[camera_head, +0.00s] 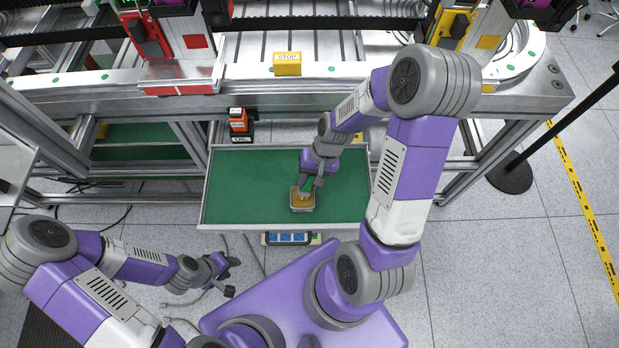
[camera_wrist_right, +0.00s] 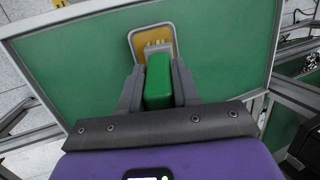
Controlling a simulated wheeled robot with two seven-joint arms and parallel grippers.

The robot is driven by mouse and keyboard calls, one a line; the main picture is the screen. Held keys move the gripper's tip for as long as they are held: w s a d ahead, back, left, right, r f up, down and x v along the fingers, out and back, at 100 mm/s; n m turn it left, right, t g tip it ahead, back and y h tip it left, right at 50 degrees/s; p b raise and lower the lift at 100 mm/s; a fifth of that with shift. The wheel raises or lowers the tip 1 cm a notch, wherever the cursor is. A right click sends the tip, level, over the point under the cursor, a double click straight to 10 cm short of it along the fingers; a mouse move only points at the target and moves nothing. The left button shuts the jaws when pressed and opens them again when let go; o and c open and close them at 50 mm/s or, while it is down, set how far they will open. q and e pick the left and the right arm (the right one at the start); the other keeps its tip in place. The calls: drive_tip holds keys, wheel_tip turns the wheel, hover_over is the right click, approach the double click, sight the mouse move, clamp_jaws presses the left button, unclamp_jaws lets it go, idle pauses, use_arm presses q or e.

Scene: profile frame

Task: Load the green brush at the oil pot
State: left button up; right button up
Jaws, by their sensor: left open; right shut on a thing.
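The green brush (camera_head: 307,184) is gripped in my right gripper (camera_head: 311,177) above the green tray. In the right wrist view the brush's green handle (camera_wrist_right: 158,84) is between the two fingers (camera_wrist_right: 158,75). Its metal band and pale bristles point at the oil pot (camera_wrist_right: 169,31), a small squarish pot with yellow inside. The pot (camera_head: 302,209) stands on the tray, right of its middle. The bristles overlap the yellow; whether they touch it I cannot tell. My left gripper (camera_head: 230,276) is open and empty, low over the floor area left of the tray's front.
The green tray (camera_head: 245,185) has a raised metal rim and is bare on its left. An orange and black device (camera_head: 240,122) stands behind its back edge. A power strip (camera_head: 290,239) lies below the front edge.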

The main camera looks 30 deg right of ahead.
drive_tip(key=shift+f+b, duration=0.45)
drive_tip(key=shift+f, duration=0.15)
idle(1.3)
drive_tip(key=shift+r, duration=0.1)
wheel_tip(320, 180, up, 7)
drive_tip(key=p, duration=0.6)
idle(0.4)
drive_tip(key=shift+w, duration=0.1)
idle(0.4)
